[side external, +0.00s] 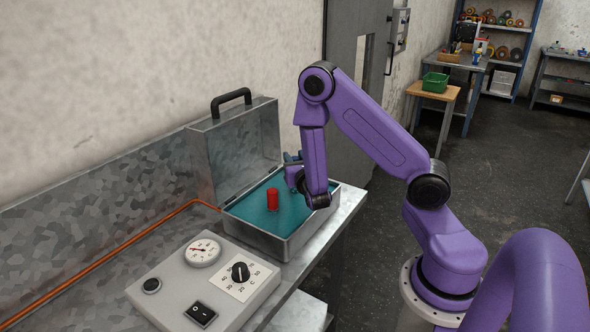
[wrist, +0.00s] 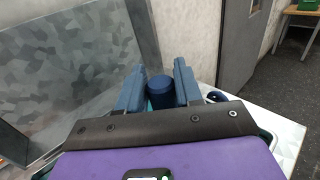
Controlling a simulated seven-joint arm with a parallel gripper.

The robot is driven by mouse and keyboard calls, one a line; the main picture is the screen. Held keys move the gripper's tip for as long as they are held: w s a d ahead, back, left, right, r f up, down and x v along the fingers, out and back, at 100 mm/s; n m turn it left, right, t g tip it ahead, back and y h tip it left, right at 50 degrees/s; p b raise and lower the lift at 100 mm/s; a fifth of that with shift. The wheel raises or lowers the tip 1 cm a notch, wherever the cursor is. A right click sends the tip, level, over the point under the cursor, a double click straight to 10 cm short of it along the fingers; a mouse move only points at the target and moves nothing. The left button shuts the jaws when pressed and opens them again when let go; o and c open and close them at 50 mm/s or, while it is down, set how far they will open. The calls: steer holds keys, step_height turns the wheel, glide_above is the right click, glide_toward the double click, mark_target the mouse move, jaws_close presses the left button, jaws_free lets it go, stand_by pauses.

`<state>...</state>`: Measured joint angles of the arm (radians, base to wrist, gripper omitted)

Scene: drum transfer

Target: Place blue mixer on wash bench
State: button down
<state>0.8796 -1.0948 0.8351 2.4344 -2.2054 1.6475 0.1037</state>
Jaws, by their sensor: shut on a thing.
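My gripper (wrist: 157,86) is shut on a dark blue cylinder (wrist: 160,92), seen between its two blue fingers in the wrist view. I take this cylinder to be the blue mixer. In the side view my gripper (side external: 291,158) is over the far right part of an open metal case (side external: 262,238); the cylinder cannot be clearly made out there, and its height above the lining is unclear. A red cylinder (side external: 272,199) stands upright on the case's teal lining (side external: 244,208). No bench is labelled; the metal bench (side external: 346,206) holds the case.
A grey control box (side external: 172,283) with a gauge, knob and switch sits in front of the case. The raised lid (side external: 238,148) stands behind. A dark blue rounded thing (wrist: 217,96) shows right of the fingers.

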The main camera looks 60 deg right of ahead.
steer(key=shift+r, duration=2.75)
